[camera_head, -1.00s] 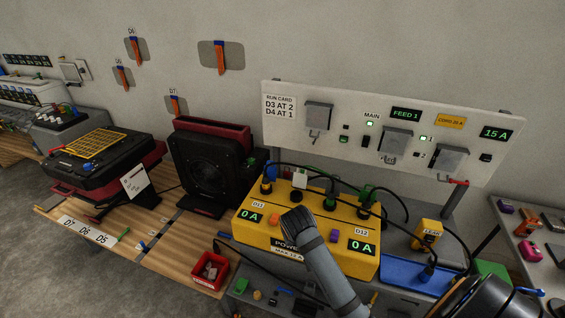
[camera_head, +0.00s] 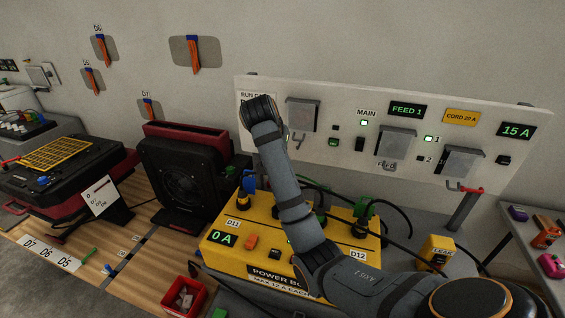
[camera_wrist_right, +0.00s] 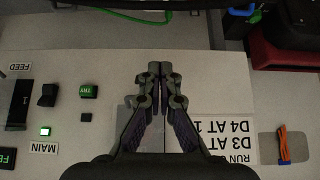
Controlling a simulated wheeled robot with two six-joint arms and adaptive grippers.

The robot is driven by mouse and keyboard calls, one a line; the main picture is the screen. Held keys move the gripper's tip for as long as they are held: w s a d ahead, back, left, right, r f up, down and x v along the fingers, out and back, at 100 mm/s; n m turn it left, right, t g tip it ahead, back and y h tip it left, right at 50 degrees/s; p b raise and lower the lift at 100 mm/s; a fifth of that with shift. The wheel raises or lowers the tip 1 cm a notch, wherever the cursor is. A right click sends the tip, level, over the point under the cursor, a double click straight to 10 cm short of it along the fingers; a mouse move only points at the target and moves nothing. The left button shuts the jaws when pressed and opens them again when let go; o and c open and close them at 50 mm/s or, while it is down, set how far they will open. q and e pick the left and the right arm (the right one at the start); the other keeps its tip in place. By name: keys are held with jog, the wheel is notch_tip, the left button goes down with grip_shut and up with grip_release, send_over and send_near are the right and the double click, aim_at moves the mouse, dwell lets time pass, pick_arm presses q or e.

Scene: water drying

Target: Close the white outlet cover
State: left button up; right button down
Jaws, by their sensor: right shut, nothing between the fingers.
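A white outlet plate (camera_head: 42,74) is on the wall at the far left of the head view; whether its cover is open is too small to tell. Three grey hinged covers are on the pale wall panel: left (camera_head: 302,115), middle (camera_head: 396,146) and right (camera_head: 464,162). My right arm reaches up to the panel's left end, beside the left cover, and its wrist hides the gripper in the head view. In the right wrist view my right gripper (camera_wrist_right: 159,74) is shut and empty, in front of the upside-down panel. A grey patch, perhaps the left cover, is partly hidden behind its fingers. My left gripper is not in view.
A yellow power box (camera_head: 232,258) with plugs and black cords stands below the panel, under my right arm. A black and red fan unit (camera_head: 185,170) is left of it.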

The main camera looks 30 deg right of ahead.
jog(key=x, duration=0.4)
jog(key=shift+r+p, duration=0.1)
jog(key=shift+p, duration=0.2)
notch_tip(320, 180, down, 6)
jog(key=shift+p, duration=1.1)
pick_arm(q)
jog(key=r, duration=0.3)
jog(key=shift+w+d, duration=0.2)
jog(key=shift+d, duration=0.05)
